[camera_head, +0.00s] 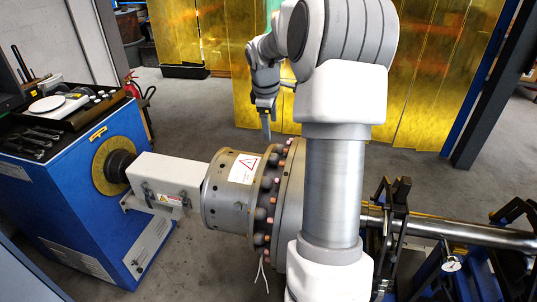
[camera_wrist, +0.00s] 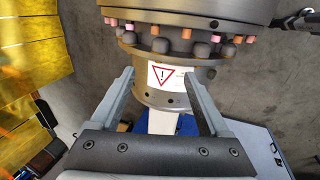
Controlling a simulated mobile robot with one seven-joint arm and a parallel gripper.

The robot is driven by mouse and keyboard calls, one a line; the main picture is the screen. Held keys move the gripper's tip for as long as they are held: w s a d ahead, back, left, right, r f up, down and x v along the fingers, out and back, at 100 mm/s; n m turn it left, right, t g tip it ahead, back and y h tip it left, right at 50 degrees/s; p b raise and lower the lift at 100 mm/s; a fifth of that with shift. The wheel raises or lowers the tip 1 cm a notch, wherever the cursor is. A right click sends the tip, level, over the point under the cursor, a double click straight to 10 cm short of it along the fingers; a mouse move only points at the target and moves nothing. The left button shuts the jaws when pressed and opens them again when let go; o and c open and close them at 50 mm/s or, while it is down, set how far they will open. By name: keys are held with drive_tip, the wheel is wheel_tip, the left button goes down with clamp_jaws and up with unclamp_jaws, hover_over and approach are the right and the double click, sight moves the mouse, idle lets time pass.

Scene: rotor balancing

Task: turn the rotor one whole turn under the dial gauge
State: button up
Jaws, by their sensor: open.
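The steel rotor (camera_head: 225,207) lies level across the head view, with a drum, a flange ringed by bolts and a shaft (camera_head: 480,234) running right. A white label with a red warning triangle (camera_head: 247,167) is on the drum. My gripper (camera_head: 266,133) is open and empty at the far side of the rotor, its fingers pointing down. In the wrist view the rotor (camera_wrist: 189,10) fills the top, and my open fingers (camera_wrist: 162,72) flank the labelled drum; contact cannot be told. The dial gauge (camera_head: 451,264) is at lower right by the shaft; its reading is too small.
A blue drive cabinet (camera_head: 95,215) with a tool tray stands left, joined to the rotor by a grey-white housing (camera_head: 165,178). Black clamp stands (camera_head: 398,205) hold the shaft at right. Yellow curtains (camera_head: 190,35) hang behind. My arm hides the rotor's middle.

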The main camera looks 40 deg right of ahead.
sight(273, 156)
drive_tip(key=b+x, duration=0.1)
drive_tip(key=x, duration=1.5)
drive_tip(key=shift+w, duration=0.1)
clamp_jaws()
idle(0.7)
